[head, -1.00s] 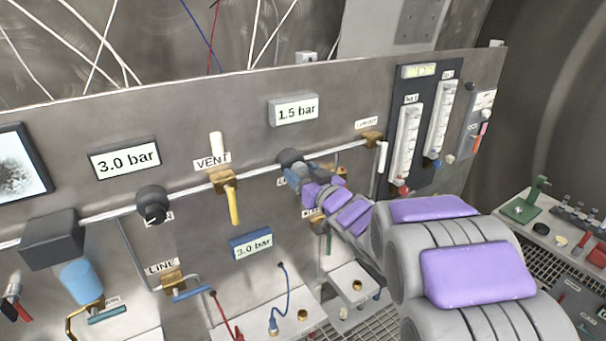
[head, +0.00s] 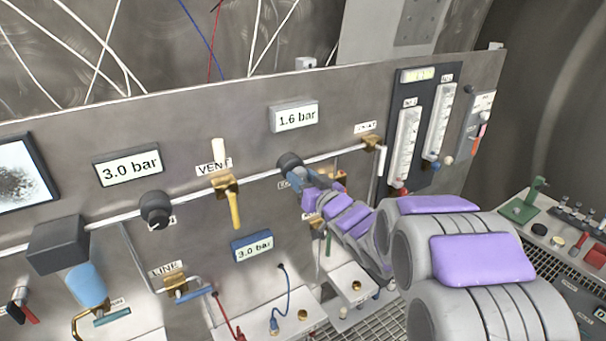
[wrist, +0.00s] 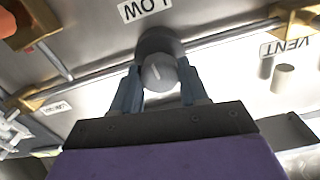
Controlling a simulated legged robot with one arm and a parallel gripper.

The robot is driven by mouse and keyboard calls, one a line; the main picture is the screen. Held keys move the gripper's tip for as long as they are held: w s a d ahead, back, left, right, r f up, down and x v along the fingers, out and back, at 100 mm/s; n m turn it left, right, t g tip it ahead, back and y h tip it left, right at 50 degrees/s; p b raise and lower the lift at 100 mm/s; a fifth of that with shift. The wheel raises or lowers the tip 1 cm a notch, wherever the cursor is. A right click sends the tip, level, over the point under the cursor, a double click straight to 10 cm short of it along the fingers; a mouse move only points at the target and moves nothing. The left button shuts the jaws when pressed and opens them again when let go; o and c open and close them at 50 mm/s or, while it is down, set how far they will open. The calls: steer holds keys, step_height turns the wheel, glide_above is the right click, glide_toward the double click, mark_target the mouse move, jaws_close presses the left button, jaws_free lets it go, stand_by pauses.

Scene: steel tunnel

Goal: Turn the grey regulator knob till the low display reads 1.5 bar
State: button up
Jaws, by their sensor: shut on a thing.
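The dark grey regulator knob (head: 289,163) sits on the pipe at the panel's middle right, below a display (head: 294,116) that reads 1.6 bar. In the wrist view the knob (wrist: 160,70) shows a pale mark on its face, under a label reading LOW. My gripper (wrist: 158,92) is shut on the knob, with one blue-grey finger on each side of it. In the head view my gripper (head: 294,178) reaches the knob from the lower right, and my arm hides part of the panel there.
Another dark knob (head: 155,210) sits to the left below a 3.0 bar display (head: 128,166). A VENT valve with a yellow handle (head: 234,208) is between the knobs. A small blue-framed display (head: 252,246) reads 3.0 bar. Flowmeters (head: 408,146) stand right.

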steer(key=shift+r, duration=0.1)
steer(key=o, duration=1.1)
steer(key=shift+c, duration=0.2)
steer(key=b+v, duration=0.6)
steer(key=v, duration=1.1)
steer(key=shift+s+d, duration=0.1)
steer(key=shift+d, duration=0.05)
